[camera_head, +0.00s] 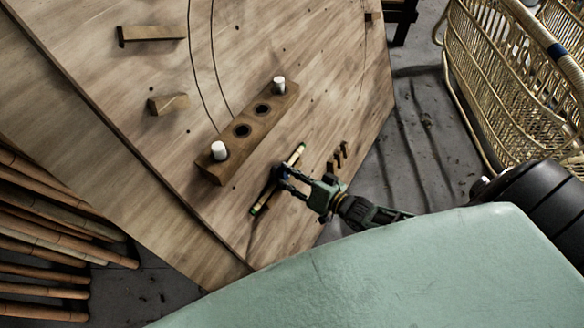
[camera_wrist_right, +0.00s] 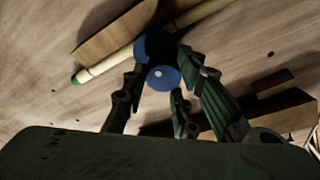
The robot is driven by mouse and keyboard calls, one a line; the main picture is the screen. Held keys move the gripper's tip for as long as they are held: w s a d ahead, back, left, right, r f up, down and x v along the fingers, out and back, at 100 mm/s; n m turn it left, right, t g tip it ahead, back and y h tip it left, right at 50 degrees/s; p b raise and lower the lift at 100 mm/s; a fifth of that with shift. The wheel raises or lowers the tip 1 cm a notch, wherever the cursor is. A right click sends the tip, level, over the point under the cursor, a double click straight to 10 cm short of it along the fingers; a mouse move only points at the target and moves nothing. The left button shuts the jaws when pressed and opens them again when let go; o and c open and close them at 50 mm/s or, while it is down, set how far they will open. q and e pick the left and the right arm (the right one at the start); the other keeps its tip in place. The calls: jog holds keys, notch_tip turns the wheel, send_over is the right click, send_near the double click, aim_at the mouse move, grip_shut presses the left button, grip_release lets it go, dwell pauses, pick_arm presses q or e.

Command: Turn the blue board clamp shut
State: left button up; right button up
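The blue board clamp (camera_head: 284,171) is on the wooden board, at a short piece of cane with green-marked ends (camera_head: 298,154). In the right wrist view its round blue knob (camera_wrist_right: 163,77) is near the middle, with a darker blue part behind it. My right gripper (camera_head: 285,179) reaches in from the right to the clamp. In the wrist view its fingers (camera_wrist_right: 161,66) stand apart on either side of the blue knob, with small gaps showing. Contact with the knob cannot be told. The fingers partly hide the clamp in the head view. My left gripper is not in view.
The wooden board (camera_head: 150,80) carries a holed block (camera_head: 254,125) with two white pegs, small wooden blocks (camera_head: 168,104) and short dark pegs (camera_head: 339,158) near the gripper. A woven rattan frame (camera_head: 500,70) stands at right. Cane poles (camera_head: 50,235) lie at lower left.

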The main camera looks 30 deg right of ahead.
jog(key=shift+o, duration=1.2)
jog(key=shift+w+d+f, duration=0.1)
jog(key=shift+d+f, duration=0.15)
jog(key=shift+d, duration=0.3)
jog(key=shift+a+r, duration=0.1)
jog(key=shift+a, duration=0.05)
jog(key=v, duration=1.2)
jog(key=shift+a, duration=0.1)
